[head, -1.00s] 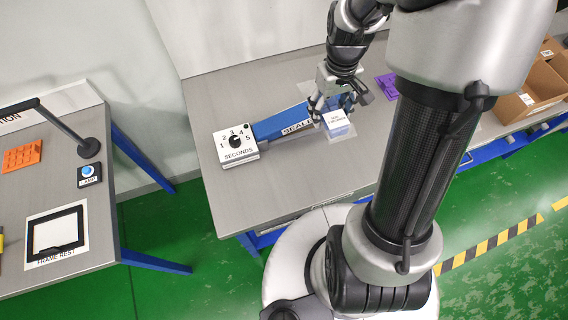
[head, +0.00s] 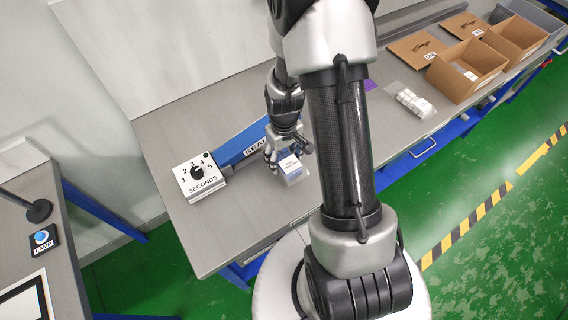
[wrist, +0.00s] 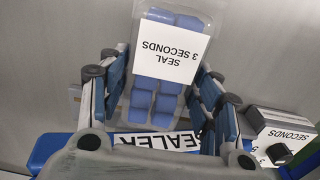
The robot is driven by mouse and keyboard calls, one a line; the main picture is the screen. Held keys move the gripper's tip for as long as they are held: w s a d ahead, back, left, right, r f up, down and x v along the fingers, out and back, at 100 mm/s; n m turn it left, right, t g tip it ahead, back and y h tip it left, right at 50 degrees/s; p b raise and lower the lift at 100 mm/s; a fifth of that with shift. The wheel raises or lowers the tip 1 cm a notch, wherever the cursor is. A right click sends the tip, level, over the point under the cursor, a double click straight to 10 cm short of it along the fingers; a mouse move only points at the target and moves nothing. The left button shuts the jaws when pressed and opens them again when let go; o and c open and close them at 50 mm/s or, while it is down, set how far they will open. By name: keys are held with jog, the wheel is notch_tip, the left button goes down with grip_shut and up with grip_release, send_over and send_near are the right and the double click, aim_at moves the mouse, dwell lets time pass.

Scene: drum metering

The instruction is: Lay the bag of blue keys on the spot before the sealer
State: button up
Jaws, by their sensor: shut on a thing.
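The bag of blue keys (wrist: 166,95) is a clear pouch with blue blocks and a white label reading "SEAL 3 SECONDS". It hangs between the fingers of my gripper (wrist: 155,78), which is shut on it. In the head view the bag (head: 291,169) is in front of the sealer (head: 240,146), near the right end of its blue bar, with my gripper (head: 276,152) at its upper left. The sealer's lettered face (wrist: 150,140) lies across the lower wrist view. I cannot tell whether the bag touches the table, and no marked spot is distinguishable.
The sealer's white seconds dial box (head: 197,176) stands at its left end. The grey table (head: 225,225) is bare in front of it. A clear bag of white pieces (head: 413,101) and an open cardboard box (head: 466,72) lie to the right. A lamp button (head: 42,238) is on the left table.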

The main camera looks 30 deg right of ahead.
aim_at(284, 163)
jog(key=shift+f+b, duration=0.35)
jog(key=shift+f, duration=1.5)
jog(key=shift+f, duration=0.15)
jog(key=o, duration=1.2)
